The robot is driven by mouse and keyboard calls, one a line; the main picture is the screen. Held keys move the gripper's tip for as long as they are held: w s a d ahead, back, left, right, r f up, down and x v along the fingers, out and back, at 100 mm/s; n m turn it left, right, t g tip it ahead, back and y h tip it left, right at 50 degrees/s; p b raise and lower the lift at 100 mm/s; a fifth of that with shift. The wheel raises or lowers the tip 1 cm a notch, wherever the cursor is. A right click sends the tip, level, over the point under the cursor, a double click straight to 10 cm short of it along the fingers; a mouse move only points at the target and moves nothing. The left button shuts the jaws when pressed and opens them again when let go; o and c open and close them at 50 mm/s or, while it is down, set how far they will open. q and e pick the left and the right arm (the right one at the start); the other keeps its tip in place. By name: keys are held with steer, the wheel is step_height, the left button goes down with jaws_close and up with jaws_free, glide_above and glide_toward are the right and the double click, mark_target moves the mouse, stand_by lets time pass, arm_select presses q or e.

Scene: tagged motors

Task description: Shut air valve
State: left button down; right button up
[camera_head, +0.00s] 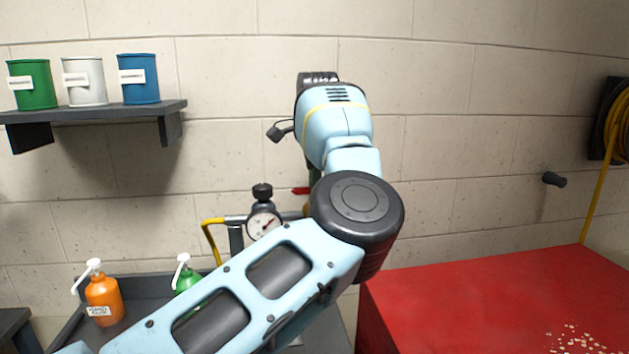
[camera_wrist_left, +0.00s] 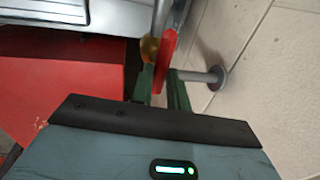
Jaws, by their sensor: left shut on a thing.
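The air valve has a red lever handle (camera_wrist_left: 168,52) and a brass-coloured body (camera_wrist_left: 149,48) on a metal pipe (camera_wrist_left: 161,17). In the left wrist view, the green fingers of my left gripper (camera_wrist_left: 161,76) are on either side of the red lever and shut on it. In the head view, only a bit of the red lever (camera_head: 300,190) shows left of my arm's joint. My left arm hides most of the valve and the gripper there. My right gripper is in neither view.
A pressure gauge (camera_head: 263,223) stands left of the valve, beside a yellow hose (camera_head: 211,240). A red cabinet (camera_head: 490,300) fills the lower right. Orange (camera_head: 104,300) and green (camera_head: 186,277) pump bottles stand at lower left. A shelf (camera_head: 95,112) holds three cans.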

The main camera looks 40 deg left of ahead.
arm_select(q)
steer(key=shift+s+r+m+t+p, duration=0.15)
steer(key=shift+m+p, duration=0.15)
steer(key=shift+m, duration=0.3)
steer(key=shift+s+r+m+t+p, duration=0.15)
steer(key=shift+m+p, duration=0.15)
steer(key=shift+m, duration=0.3)
steer(key=shift+w+f+m+p, duration=0.1)
steer(key=shift+m+p, duration=0.2)
steer(key=shift+m, duration=0.6)
steer(key=shift+m+h, duration=0.4)
steer(key=shift+m, duration=0.4)
steer(key=m, duration=0.3)
steer(key=m+h, duration=0.1)
steer(key=m, duration=0.2)
steer(key=shift+s+a+f, duration=0.15)
steer(key=shift+s, duration=0.05)
steer(key=m+h, duration=0.1)
steer(key=m, duration=0.4)
steer(key=shift+s+a+m, duration=0.1)
steer(key=shift+a+m, duration=0.05)
steer(key=shift+m, duration=0.25)
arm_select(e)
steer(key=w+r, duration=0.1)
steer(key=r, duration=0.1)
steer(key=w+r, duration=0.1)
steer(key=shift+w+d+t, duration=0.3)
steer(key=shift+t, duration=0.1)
